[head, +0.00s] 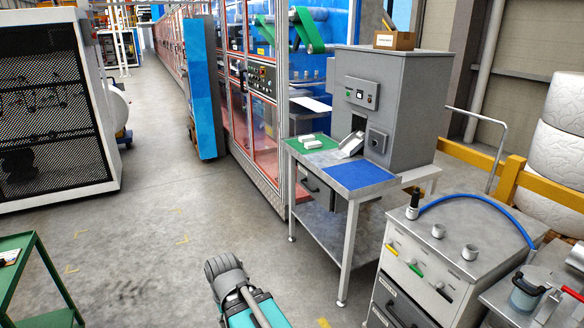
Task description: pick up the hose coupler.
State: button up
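The hose coupler (412,205) is a small, dark, upright fitting with a lighter band. It stands at the left back of the top of a grey cabinet (436,269), at the right of the head view. A blue hose (470,195) arches from beside it to the right and down to the cabinet's far right side. Whether the coupler is seated on a port is too small to tell. Part of my arm, teal and grey, shows at the bottom middle, well to the left of the cabinet. My gripper is not in view.
Two short grey ports (469,252) stand on the cabinet top near the coupler. A metal table (317,158) with green and blue mats stands behind to the left. Open floor lies left.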

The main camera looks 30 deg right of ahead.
aim_at(414, 206)
jog(key=z, duration=1.8)
